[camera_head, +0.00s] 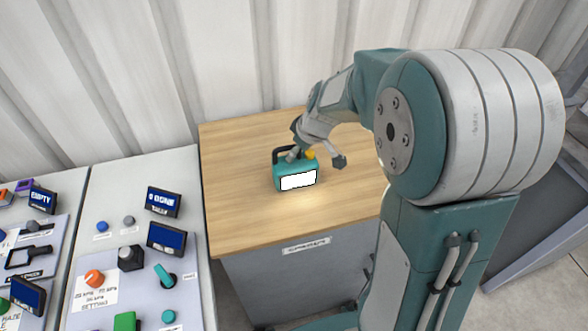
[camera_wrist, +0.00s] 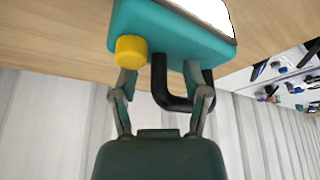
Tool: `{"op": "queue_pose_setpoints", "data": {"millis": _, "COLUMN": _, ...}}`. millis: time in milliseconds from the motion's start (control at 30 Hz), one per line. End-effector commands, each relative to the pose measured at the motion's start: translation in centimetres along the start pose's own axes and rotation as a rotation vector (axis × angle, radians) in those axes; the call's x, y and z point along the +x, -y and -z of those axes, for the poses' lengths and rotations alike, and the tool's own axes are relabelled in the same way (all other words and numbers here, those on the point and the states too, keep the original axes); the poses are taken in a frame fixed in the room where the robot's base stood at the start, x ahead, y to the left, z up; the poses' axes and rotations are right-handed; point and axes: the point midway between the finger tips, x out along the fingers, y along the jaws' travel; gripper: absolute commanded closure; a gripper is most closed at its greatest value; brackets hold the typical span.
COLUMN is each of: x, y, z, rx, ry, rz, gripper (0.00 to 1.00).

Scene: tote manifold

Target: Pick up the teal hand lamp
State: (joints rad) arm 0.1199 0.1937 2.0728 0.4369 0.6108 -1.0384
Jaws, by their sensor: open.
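The teal hand lamp (camera_head: 297,180) stands on the wooden tabletop, its white panel lit and facing the front. It has a black handle (camera_wrist: 159,82) and a yellow knob (camera_wrist: 131,51). My gripper (camera_head: 316,158) is open at the back and top of the lamp. In the wrist view, my gripper (camera_wrist: 158,78) has one finger by the yellow knob and the other across the handle's loop. One bar of the handle shows between the fingers. Whether the fingers touch the lamp cannot be told.
The wooden table (camera_head: 240,220) is otherwise bare around the lamp. To its left stand panels with knobs, buttons and small screens (camera_head: 163,202). A corrugated pale wall (camera_head: 200,60) rises behind. A grey tray-like structure (camera_head: 530,235) is at the right.

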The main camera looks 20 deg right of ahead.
Motion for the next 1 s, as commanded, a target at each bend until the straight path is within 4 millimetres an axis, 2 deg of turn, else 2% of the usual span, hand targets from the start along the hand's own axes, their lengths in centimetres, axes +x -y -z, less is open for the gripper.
{"op": "queue_pose_setpoints", "data": {"millis": 67, "x": 0.0, "y": 0.0, "z": 0.0, "rx": 0.0, "ry": 0.0, "rz": 0.0, "gripper": 0.4}}
{"op": "queue_pose_setpoints", "data": {"millis": 167, "x": 0.0, "y": 0.0, "z": 0.0, "rx": 0.0, "ry": 0.0, "rz": 0.0, "gripper": 0.8}}
{"op": "queue_pose_setpoints", "data": {"millis": 200, "x": 0.0, "y": 0.0, "z": 0.0, "rx": 0.001, "ry": 0.0, "rz": 0.0, "gripper": 0.98}}
{"op": "queue_pose_setpoints", "data": {"millis": 733, "x": -0.5, "y": 0.0, "z": 0.2, "rx": 0.001, "ry": -0.002, "rz": -0.001, "gripper": 1.0}}
{"op": "queue_pose_setpoints", "data": {"millis": 867, "x": -1.7, "y": -0.1, "z": 0.8, "rx": -0.001, "ry": -0.005, "rz": -0.002, "gripper": 1.0}}
{"op": "queue_pose_setpoints", "data": {"millis": 1000, "x": -3.7, "y": 0.1, "z": 1.1, "rx": 0.0, "ry": -0.004, "rz": -0.003, "gripper": 1.0}}
